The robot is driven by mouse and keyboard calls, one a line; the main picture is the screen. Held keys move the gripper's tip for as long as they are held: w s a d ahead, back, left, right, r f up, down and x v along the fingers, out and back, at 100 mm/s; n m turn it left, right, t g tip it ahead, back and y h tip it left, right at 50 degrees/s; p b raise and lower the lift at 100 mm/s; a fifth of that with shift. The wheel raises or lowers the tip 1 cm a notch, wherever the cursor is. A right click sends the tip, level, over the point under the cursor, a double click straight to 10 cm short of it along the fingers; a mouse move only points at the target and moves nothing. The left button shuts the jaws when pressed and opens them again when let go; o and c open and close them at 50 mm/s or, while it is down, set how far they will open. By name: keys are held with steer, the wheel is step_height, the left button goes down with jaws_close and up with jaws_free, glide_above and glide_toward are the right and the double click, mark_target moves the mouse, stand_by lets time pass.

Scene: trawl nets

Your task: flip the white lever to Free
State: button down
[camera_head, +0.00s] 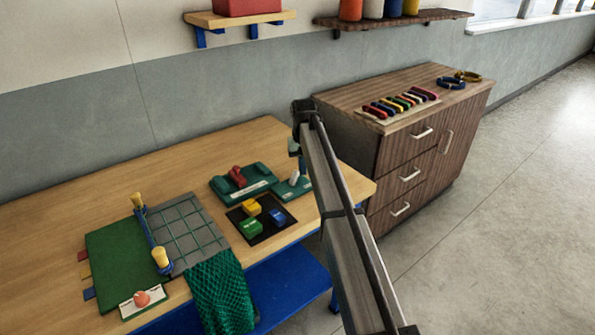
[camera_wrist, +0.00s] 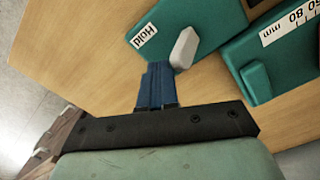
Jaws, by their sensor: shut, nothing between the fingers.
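The white lever (camera_head: 294,178) stands on a small green base (camera_head: 284,191) near the right end of the wooden table. A "Free" label is not visible. My gripper (camera_wrist: 158,66) is shut and empty. Its blue fingertips are right beside the lever's rounded end; I cannot tell whether they touch. In the head view my arm hides part of the area around the lever.
A larger green fixture (camera_head: 262,171) with a red block (camera_head: 236,176) stands left of the lever. A black mat (camera_head: 236,215) with yellow, green and blue blocks lies in front. A wooden cabinet (camera_head: 352,143) stands behind right.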

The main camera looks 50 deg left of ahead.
mark_target(295, 172)
steer(key=shift+s, duration=1.7)
steer(key=shift+w+r, duration=0.1)
steer(key=shift+w+r, duration=0.2)
steer(key=shift+r, duration=0.95)
steer(key=shift+w+r, duration=0.2)
steer(key=shift+r, duration=0.9)
steer(key=shift+w+r, duration=0.2)
steer(key=shift+r, duration=0.95)
